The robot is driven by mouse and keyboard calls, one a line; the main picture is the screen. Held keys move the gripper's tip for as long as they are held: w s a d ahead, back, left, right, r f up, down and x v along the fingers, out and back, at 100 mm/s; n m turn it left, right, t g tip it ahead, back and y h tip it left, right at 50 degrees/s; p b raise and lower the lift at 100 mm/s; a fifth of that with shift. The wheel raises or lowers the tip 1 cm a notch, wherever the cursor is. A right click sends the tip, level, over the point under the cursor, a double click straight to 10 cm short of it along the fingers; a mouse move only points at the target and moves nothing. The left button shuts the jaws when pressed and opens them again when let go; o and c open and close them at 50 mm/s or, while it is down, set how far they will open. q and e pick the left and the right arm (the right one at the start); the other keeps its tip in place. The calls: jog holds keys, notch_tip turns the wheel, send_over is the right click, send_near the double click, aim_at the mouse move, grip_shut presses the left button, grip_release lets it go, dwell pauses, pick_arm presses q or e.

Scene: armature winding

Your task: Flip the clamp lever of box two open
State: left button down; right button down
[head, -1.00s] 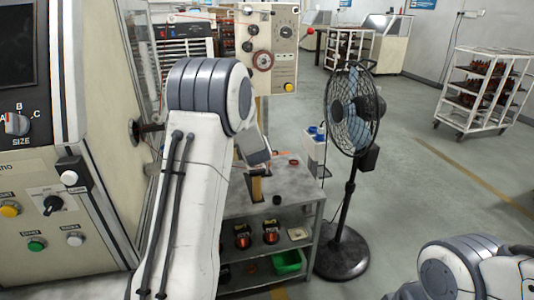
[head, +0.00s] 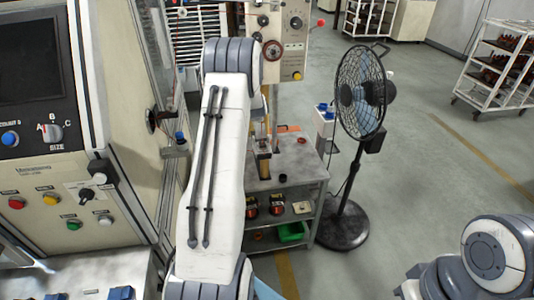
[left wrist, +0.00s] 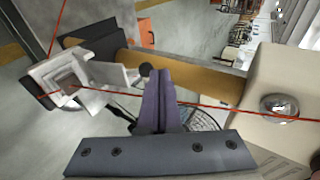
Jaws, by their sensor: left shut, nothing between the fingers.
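In the left wrist view my left gripper (left wrist: 158,76) is shut and empty, its dark fingers pressed together. To its left is a pale angular clamp-like fixture (left wrist: 88,76) with a flat plate reaching toward the fingers. A small dark round knob (left wrist: 145,70) shows just by the fingertips; I cannot tell whether they touch. I cannot tell for sure which part is the clamp lever of box two. In the head view my left arm hides the left gripper. Of my right arm only an upper part shows at lower right; its gripper is out of view.
A thin red wire (left wrist: 220,108) crosses behind the fingers. A tan bar (left wrist: 190,78) runs to a beige housing (left wrist: 280,75) at right. In the head view a grey bench (head: 300,168), a standing fan (head: 362,95) and a control cabinet (head: 40,180) surround the arm.

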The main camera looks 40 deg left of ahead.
pick_arm(q)
jog(key=shift+w+a+f, duration=0.15)
jog(key=shift+w+a, duration=0.3)
jog(key=shift+a, duration=0.1)
pick_arm(e)
jog(key=shift+w, duration=0.35)
